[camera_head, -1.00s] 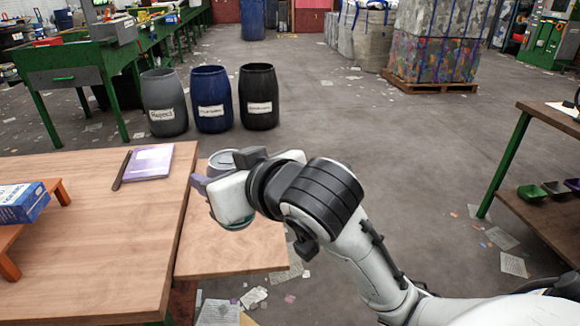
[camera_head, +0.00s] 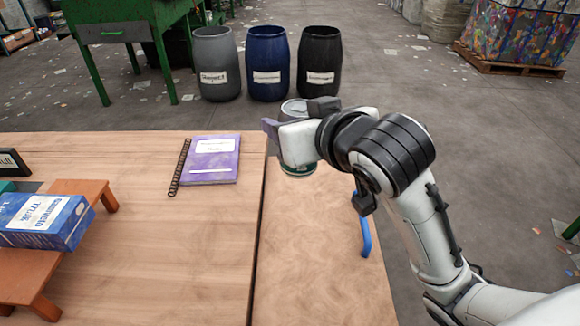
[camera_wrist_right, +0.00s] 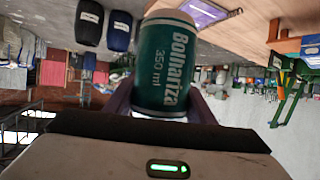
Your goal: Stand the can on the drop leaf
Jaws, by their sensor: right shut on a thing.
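The can is a green cylinder with white lettering and a pale metal end. In the head view its top (camera_head: 294,108) shows above my right gripper (camera_head: 290,131) and its lower edge below it. The can (camera_wrist_right: 166,62) fills the middle of the right wrist view, between the fingers. My right gripper is shut on it. The drop leaf (camera_head: 315,250) is the wooden panel along the table's right side, level with the top. The can is over the leaf's far end; I cannot tell whether it touches. My left gripper is out of view.
On the table (camera_head: 200,260) lie a purple notebook (camera_head: 212,160) and a small brown stand (camera_head: 85,190) bearing a blue box (camera_head: 45,222). A blue bar (camera_head: 365,225) is at the leaf's right edge. Several labelled barrels, including a blue one (camera_head: 267,60), stand on the floor beyond.

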